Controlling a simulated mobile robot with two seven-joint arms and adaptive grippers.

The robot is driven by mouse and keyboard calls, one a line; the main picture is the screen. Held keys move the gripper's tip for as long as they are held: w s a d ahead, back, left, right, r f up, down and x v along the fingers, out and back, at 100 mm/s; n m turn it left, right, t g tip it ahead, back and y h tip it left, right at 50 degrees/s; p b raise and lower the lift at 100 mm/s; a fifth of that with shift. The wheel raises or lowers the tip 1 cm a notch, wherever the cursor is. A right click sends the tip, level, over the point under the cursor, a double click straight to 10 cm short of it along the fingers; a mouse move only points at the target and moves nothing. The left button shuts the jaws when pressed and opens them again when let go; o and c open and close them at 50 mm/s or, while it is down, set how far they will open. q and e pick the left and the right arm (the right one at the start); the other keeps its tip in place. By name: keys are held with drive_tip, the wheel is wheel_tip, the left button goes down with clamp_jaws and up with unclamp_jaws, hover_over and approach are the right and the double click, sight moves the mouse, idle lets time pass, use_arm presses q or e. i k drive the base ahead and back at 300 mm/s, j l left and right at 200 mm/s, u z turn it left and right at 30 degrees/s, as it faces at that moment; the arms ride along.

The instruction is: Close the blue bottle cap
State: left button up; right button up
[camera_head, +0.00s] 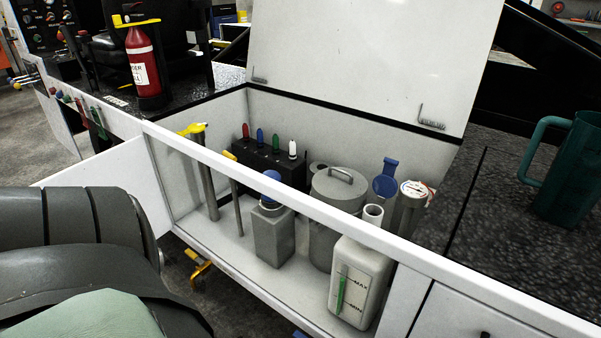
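A blue cap (385,184) stands raised behind the open neck of a white bottle (351,288) with MAX and MIN marks and a green level strip. The white bottle's round neck (373,212) is uncovered. I cannot tell whether the raised blue cap is joined to this bottle. A grey square bottle (272,238) to the left has a rounded blue cap (271,178) over its top; part of it is hidden by the compartment's front rail. Both bottles stand upright in the white compartment. Neither gripper is in view; a dark arm link of mine fills the lower left.
The white front rail (310,205) crosses before the bottles. A grey lidded can (337,192), a metal cylinder (410,208) and a black holder (268,165) with coloured handles stand close by. The lid (365,60) is raised. A teal jug (568,175) stands right.

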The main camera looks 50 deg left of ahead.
sight(384, 185)
drive_tip(key=j+u, duration=0.2)
drive_tip(key=u, duration=0.75)
